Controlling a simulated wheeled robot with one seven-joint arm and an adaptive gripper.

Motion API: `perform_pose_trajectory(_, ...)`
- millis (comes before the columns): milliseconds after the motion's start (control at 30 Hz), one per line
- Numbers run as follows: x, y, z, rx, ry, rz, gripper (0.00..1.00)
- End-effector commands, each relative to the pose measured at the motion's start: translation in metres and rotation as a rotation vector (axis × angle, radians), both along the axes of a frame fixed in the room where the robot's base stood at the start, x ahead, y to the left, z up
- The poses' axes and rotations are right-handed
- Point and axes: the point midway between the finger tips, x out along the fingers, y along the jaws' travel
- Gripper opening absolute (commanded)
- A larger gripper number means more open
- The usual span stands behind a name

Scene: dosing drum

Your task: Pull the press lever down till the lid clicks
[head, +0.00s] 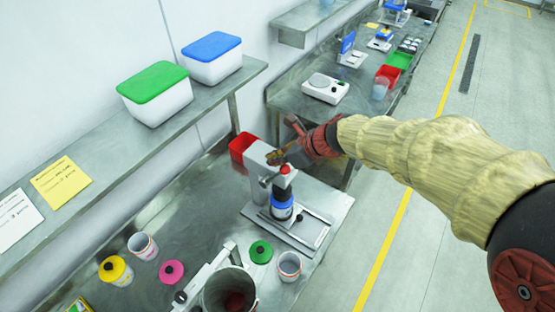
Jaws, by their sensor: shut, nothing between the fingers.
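The lid press (257,170) is a light grey upright on a metal base near the bench's right end. A red knob (285,169) shows at its head, just below my gripper; I take it for the end of the press lever, whose arm I cannot make out clearly.
In front are a green lid (261,251), a white cup (289,265), a pink lid (171,272) and a metal drum (228,292). A shelf (110,150) with two lidded tubs runs along the wall. The floor at right is clear.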

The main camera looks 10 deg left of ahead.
Motion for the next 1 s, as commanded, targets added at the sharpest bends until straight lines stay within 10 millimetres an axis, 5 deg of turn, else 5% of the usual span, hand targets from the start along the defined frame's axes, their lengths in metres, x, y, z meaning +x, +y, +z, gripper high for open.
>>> perform_pose_trajectory(1000, -0.010, -0.024, -0.022, -0.001, 0.001, -0.001, 0.00)
